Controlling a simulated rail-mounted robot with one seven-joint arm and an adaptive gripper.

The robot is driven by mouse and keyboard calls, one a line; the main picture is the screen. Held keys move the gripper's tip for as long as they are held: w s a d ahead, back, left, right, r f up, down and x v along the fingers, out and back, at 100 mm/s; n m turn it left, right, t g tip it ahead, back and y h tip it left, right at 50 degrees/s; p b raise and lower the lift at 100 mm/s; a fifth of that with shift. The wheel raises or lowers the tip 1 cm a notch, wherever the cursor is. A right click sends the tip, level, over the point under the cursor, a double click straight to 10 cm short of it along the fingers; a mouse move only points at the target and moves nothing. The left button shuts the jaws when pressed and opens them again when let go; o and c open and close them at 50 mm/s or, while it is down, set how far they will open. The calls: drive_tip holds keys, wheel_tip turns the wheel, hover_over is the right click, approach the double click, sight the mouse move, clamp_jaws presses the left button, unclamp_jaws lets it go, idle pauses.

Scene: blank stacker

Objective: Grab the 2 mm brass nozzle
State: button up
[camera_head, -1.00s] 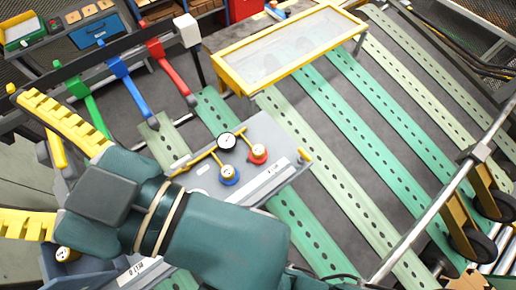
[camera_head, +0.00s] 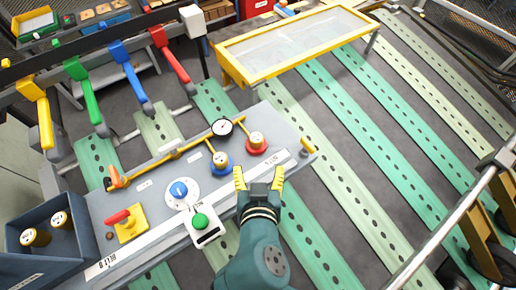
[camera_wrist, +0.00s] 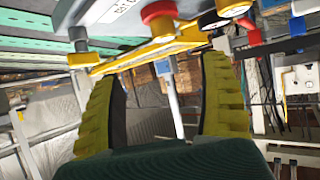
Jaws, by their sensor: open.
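Brass cylinders with pale marked tops show in the head view. One brass piece (camera_head: 220,159) sits on a blue collar on the grey panel, and another (camera_head: 256,140) on a red collar. My gripper (camera_head: 259,177) is open and empty at the panel's front right edge, below the red collar in the picture. Its yellow fingers also frame the wrist view (camera_wrist: 160,75).
The panel carries a gauge (camera_head: 222,127), a yellow bar, a red-handled switch (camera_head: 125,222), a blue dial (camera_head: 180,191) and a green button (camera_head: 200,222). Coloured levers stand behind it. A yellow-framed clear cover (camera_head: 295,45) is at the back. Green slats lie right.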

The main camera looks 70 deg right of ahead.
drive_tip(key=p, duration=0.1)
approach(256, 139)
drive_tip(key=x, duration=0.5)
drive_tip(key=shift+s+d+f, duration=0.15)
drive_tip(key=shift+f, duration=0.05)
drive_tip(key=p+x, duration=0.1)
drive_tip(key=x, duration=0.4)
drive_tip(key=shift+r+p, duration=0.1)
drive_tip(key=shift+p, duration=0.3)
drive_tip(key=shift+w+d+f, duration=0.15)
drive_tip(key=shift+w+f, duration=0.1)
drive_tip(key=c, duration=1.4)
